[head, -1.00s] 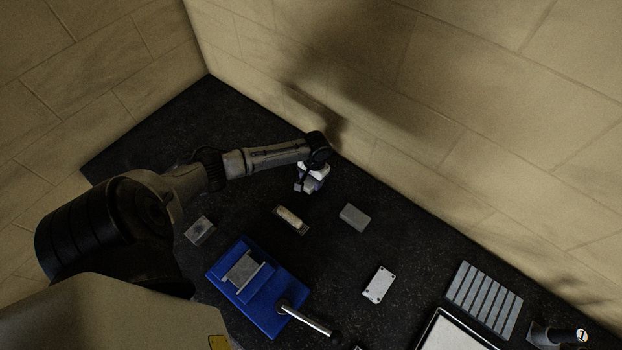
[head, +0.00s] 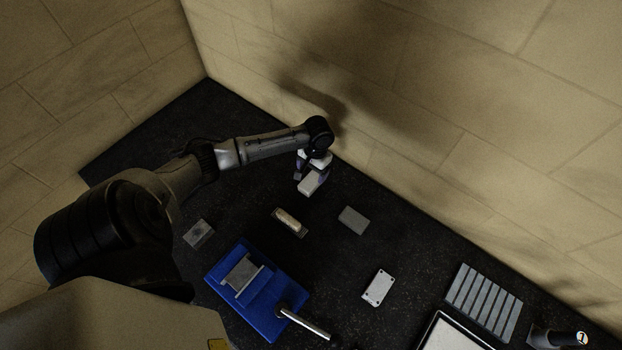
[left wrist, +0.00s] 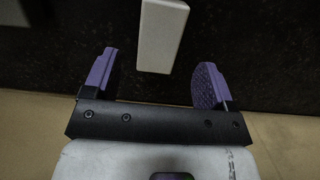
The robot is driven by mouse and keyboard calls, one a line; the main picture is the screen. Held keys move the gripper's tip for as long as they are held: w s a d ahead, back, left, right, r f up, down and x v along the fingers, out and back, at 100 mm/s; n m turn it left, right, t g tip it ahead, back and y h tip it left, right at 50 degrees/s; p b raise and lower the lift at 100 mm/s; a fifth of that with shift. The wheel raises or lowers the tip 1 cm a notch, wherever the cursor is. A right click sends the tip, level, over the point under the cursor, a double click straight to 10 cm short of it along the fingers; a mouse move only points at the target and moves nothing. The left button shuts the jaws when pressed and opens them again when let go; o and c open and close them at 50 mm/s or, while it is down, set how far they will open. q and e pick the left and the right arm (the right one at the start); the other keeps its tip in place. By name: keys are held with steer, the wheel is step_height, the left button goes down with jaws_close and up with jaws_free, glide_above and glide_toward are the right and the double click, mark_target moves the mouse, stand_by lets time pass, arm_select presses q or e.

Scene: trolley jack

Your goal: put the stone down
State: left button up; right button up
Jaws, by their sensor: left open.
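The stone, a pale oblong block (head: 313,185), lies on the dark bench top near the back wall. In the left wrist view the stone (left wrist: 160,38) shows at the top, ahead of the gap between the fingers, with clear space on both sides. My left gripper (head: 312,172) is open, with purple finger pads. In the left wrist view the left gripper (left wrist: 157,62) has its two fingers spread wide, with nothing clamped between them. My right gripper is not in view.
Grey blocks (head: 354,219) and (head: 199,233) and a pale piece in a dark holder (head: 290,221) lie nearby. A blue fixture (head: 232,290) with a lever handle stands in front. A drilled plate (head: 378,286), a slatted plate (head: 484,300) and a tray lie to the right.

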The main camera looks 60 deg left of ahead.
mark_target(314, 178)
arm_select(q)
step_height(314, 178, up, 5)
steer(key=s+d+f+m, duration=0.1)
steer(key=s+d+f, duration=0.1)
steer(key=d, duration=0.3)
steer(key=s+d+f+m+t, duration=0.1)
steer(key=s+d+f+m, duration=0.1)
steer(key=d, duration=0.4)
steer(key=s+d+f+m, duration=0.1)
steer(key=s+d+m, duration=0.1)
steer(key=s+d, duration=0.2)
steer(key=shift+s+d+f+t, duration=0.2)
steer(key=shift+d, duration=0.3)
steer(key=shift+s+d+f+t, duration=0.15)
steer(key=shift+d+f+t, duration=0.05)
steer(key=shift+d, duration=0.3)
steer(key=s+d+r+m+t, duration=0.1)
steer(key=s+d+r+t, duration=0.2)
steer(key=s+d+r, duration=0.4)
steer(key=s+d, duration=0.1)
steer(key=s, duration=0.2)
steer(key=shift+m, duration=0.4)
step_height(314, 178, up, 8)
steer(key=p, duration=0.8)
steer(key=shift+r, duration=0.2)
